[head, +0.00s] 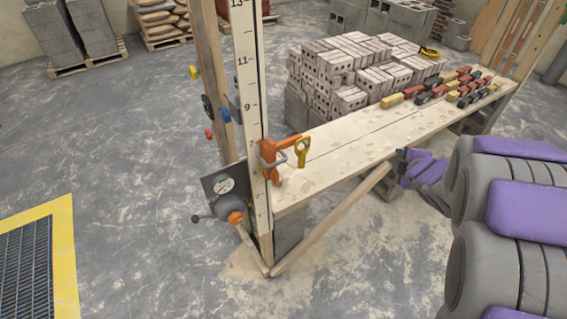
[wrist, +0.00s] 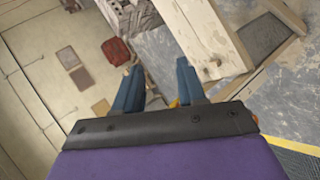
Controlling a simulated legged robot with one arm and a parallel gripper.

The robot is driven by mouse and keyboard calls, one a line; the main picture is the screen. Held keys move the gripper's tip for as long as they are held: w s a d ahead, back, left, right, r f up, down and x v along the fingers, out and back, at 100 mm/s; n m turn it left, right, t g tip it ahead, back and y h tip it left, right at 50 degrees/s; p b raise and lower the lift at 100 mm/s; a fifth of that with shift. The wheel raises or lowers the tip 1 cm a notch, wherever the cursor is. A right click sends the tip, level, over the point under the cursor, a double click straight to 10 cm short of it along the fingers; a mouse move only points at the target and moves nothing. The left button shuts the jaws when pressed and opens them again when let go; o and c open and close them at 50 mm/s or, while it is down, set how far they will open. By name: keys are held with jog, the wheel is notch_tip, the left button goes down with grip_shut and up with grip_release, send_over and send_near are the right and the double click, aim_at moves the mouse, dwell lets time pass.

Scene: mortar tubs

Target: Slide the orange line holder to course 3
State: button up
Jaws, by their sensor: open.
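The orange line holder (head: 269,160) is clamped on the upright cream gauge pole (head: 247,90), at the near left corner of the bench. It sits below the mark 9; the number at its own height is hard to read. I cannot make out the line holder in that view.
The wooden bench (head: 340,150) runs to the far right, with several red, yellow and dark small blocks (head: 465,83) at its far end. A diagonal brace (head: 335,215) stands under it. Stacked blocks (head: 345,70) are behind. A lever with a plate (head: 222,185) is low on the pole.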

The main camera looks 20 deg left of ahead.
jog(key=s+a+f+n+g+y, duration=0.1)
jog(key=a+f+n+y, duration=0.1)
jog(key=a+n+y, duration=0.3)
jog(key=a+f+n+g+y, duration=0.1)
jog(key=a+f+n+y, duration=0.15)
jog(key=a, duration=0.45)
jog(key=n+g+y, duration=0.4)
jog(key=y, duration=0.1)
send_near(277, 164)
jog(key=shift+h, duration=0.25)
jog(key=x, duration=0.3)
jog(key=b+x, duration=0.1)
jog(key=x, duration=0.3)
jog(key=b+x, duration=0.1)
jog(key=x, duration=0.2)
jog(key=shift+w+a+f, duration=0.1)
jog(key=shift+w+a, duration=0.1)
jog(key=shift+w, duration=0.25)
jog(key=shift+c, duration=0.4)
grip_shut()
